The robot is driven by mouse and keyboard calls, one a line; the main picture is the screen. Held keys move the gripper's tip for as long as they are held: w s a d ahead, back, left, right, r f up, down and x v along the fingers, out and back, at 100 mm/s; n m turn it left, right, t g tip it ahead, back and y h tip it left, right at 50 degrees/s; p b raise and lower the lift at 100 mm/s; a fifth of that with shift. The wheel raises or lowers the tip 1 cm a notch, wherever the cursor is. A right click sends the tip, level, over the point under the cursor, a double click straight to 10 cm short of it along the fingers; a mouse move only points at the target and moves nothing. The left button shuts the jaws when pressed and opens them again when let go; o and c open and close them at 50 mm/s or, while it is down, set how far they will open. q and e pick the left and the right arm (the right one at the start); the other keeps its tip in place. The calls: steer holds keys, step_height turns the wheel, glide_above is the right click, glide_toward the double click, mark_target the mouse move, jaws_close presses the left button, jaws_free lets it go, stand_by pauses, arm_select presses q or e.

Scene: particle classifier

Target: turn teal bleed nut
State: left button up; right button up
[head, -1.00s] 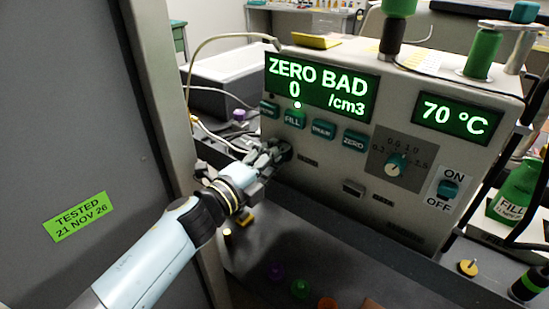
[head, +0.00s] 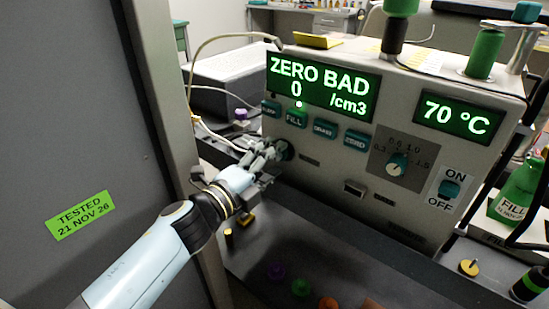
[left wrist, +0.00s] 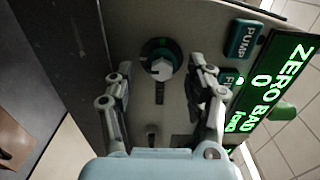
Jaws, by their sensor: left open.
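The bleed nut (left wrist: 161,66) shows in the left wrist view as a round dark-and-teal fitting with a pale centre, on the front panel of the grey instrument. In the head view its dark round shape (head: 286,149) sits at the panel's lower left, partly hidden by my fingers. My left gripper (head: 270,154) is at the panel in front of it. In the left wrist view the open fingers (left wrist: 162,77) stand one on each side of the nut, with a gap to it on both sides. I cannot tell how far the tips are from the panel. My right gripper is out of view.
Teal buttons including FILL (head: 296,117) and ZERO (head: 355,140) lie above and right of the gripper. A dial (head: 397,165) and an ON/OFF switch (head: 449,189) are farther right. A grey cabinet wall (head: 80,140) with a green label stands close left of my arm.

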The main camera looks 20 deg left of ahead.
arm_select(q)
steer(key=v, duration=1.1)
steer(key=s+a+f+n+g+y+b, duration=0.15)
steer(key=s+a+f+n+g, duration=0.35)
steer(key=f, duration=0.6)
steer(key=s+a+f+n+g+y, duration=0.1)
steer(key=s+f+n+y, duration=0.25)
steer(key=s+f, duration=0.6)
steer(key=s+a+f+n+g+y, duration=0.1)
steer(key=s+a+f+n+g, duration=0.2)
steer(key=f, duration=1.1)
steer(key=s+f+n+g, duration=0.3)
steer(key=s+f+n, duration=0.2)
steer(key=s, duration=0.7)
steer(key=s+a+f+n+g+y, duration=0.1)
steer(key=s+f+n+g, duration=0.3)
steer(key=s, duration=0.8)
steer(key=shift+a+f+n+b, duration=0.25)
steer(key=shift+f+n+b, duration=0.1)
steer(key=shift+f+n, duration=0.25)
steer(key=shift+w, duration=0.1)
